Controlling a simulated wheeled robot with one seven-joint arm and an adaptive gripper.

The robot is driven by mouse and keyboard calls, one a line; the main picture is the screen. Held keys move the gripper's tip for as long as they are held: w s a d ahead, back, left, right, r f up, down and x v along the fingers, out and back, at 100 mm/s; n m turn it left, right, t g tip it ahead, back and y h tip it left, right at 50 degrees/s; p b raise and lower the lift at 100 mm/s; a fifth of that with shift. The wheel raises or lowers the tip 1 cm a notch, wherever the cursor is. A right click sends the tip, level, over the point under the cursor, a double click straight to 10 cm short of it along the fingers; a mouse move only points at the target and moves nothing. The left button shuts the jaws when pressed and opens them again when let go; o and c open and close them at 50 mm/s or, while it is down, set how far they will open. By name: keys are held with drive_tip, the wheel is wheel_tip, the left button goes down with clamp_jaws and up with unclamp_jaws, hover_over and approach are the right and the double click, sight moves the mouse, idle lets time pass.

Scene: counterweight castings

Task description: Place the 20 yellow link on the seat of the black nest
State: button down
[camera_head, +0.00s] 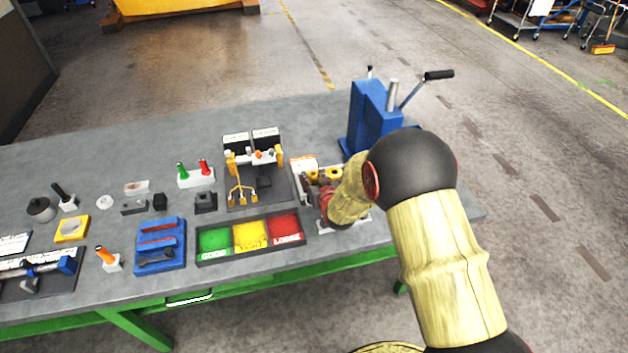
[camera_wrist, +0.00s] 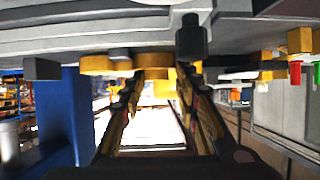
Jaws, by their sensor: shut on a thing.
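My gripper (camera_head: 323,184) is low at the right part of the table, over a pale tray (camera_head: 303,163) with yellow pieces. In the wrist view my gripper (camera_wrist: 157,92) has its two fingers on either side of a yellow link (camera_wrist: 154,88) and is shut on it. The number on the link cannot be read. Another yellow piece (camera_wrist: 108,66) is just left of the fingers in the wrist view. A dark block with a raised back (camera_head: 205,201), possibly the black nest, stands left of the yellow fixture; its seat is too small to make out.
A tray with green, yellow and red bins (camera_head: 250,237) lies left of my gripper. A blue press (camera_head: 372,115) with a lever stands behind it. A yellow-and-black fixture (camera_head: 257,180) is to the left. Bare table (camera_head: 130,150) lies at the back left.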

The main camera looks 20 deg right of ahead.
drive_tip(key=shift+s+f+b, duration=0.1)
drive_tip(key=shift+f+b, duration=0.25)
